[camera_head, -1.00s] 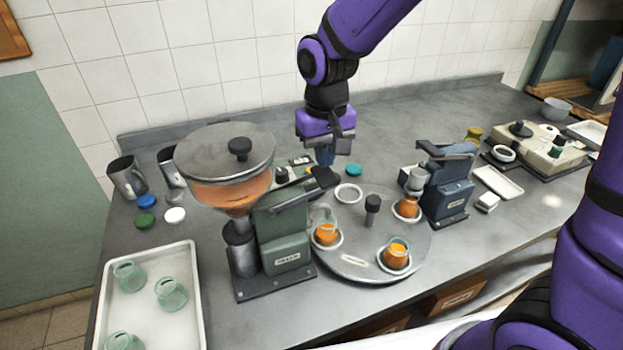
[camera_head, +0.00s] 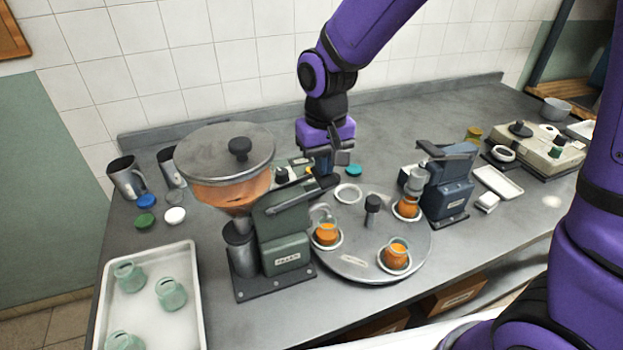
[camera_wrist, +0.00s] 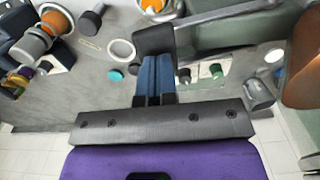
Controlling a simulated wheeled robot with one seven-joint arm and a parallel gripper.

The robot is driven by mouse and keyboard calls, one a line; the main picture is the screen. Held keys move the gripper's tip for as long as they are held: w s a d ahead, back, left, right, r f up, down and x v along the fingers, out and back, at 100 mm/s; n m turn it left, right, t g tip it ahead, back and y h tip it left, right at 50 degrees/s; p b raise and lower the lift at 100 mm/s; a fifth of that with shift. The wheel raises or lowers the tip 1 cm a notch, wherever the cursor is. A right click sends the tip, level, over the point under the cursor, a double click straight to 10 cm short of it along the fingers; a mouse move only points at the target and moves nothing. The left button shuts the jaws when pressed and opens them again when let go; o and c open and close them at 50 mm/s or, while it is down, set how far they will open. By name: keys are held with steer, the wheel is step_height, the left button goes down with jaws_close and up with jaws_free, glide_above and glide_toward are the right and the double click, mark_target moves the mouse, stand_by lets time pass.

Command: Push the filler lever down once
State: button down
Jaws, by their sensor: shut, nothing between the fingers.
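The filler (camera_head: 283,228) is a green machine with a lidded hopper (camera_head: 230,190) of orange filling. Its lever (camera_head: 290,203) runs right and slightly up to a thick black grip (camera_head: 324,187). My gripper (camera_head: 323,170) is shut and empty, pointing down right at the grip, apparently touching it from above. In the wrist view the blue fingers (camera_wrist: 155,75) end at the black grip (camera_wrist: 153,40), with the lever bar (camera_wrist: 225,17) leading right. The fingertips' exact contact is hidden. A jar with orange filling (camera_head: 326,236) stands on the turntable (camera_head: 350,262) beside the filler.
Two more orange-filled jars (camera_head: 396,257) stand on the turntable, one under the blue capping machine (camera_head: 445,185). A white tray (camera_head: 190,300) with green glass jars is at front left. Coloured lids (camera_head: 146,201) and metal cups (camera_head: 127,178) lie at left. The back counter is mostly clear.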

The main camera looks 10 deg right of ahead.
mark_target(326, 182)
steer(key=shift+f, duration=0.35)
steer(key=shift+d+f, duration=0.15)
steer(key=shift+f, duration=0.95)
steer(key=shift+d+f, duration=0.1)
steer(key=shift+f, duration=1)
steer(key=shift+r, duration=0.1)
steer(key=shift+r, duration=3.45)
steer(key=shift+r, duration=2.5)
